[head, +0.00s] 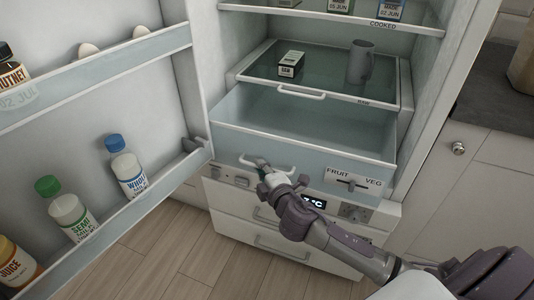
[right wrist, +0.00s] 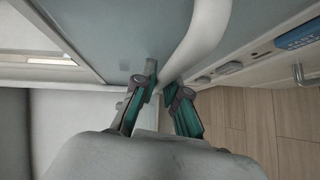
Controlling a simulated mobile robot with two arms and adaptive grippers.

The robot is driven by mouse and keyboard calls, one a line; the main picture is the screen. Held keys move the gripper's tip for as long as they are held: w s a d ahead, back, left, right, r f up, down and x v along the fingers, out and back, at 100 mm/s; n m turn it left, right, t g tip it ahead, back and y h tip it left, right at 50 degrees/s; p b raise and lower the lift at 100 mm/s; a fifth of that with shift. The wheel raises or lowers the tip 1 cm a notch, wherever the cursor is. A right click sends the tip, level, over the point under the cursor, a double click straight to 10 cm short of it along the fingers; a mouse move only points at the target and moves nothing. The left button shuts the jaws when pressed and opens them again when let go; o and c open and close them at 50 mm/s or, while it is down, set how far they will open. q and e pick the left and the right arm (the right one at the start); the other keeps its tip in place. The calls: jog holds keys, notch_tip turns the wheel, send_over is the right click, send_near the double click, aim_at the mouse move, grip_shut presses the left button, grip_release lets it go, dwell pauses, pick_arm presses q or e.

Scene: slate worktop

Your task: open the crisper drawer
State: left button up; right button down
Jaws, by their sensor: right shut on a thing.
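The crisper drawer (head: 300,140) is a pale, translucent bin with a "FRUIT VEG" slider (head: 352,182) on its front. It is pulled out from under the glass shelf, and its inside shows and looks empty. Its white handle (head: 284,171) runs across the left part of the front. My right gripper (head: 263,167) is shut on this handle, reaching in from the lower right. In the right wrist view the white handle (right wrist: 200,35) curves down to between the teal-padded fingers (right wrist: 160,85). My left gripper is in neither view.
The fridge door (head: 100,75) stands wide open at the left, with bottles in its racks. The glass shelf (head: 340,88) above holds a small box (head: 291,64) and a grey mug (head: 360,62). More drawers (head: 285,247) lie below. A dark worktop (head: 500,95) is at the right.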

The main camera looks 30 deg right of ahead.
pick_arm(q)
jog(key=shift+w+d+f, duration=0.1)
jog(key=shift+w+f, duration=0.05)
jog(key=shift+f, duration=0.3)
pick_arm(e)
jog(key=shift+s+a+f+y, duration=0.3)
jog(key=shift+s+a, duration=0.2)
jog(key=shift+a, duration=0.25)
jog(key=shift+s+r, duration=0.1)
jog(key=c, duration=1.2)
grip_release()
jog(key=shift+r, duration=0.1)
jog(key=s+r, duration=0.1)
jog(key=s, duration=1)
jog(key=shift+s+a+r, duration=0.35)
jog(key=shift+s+a, duration=0.05)
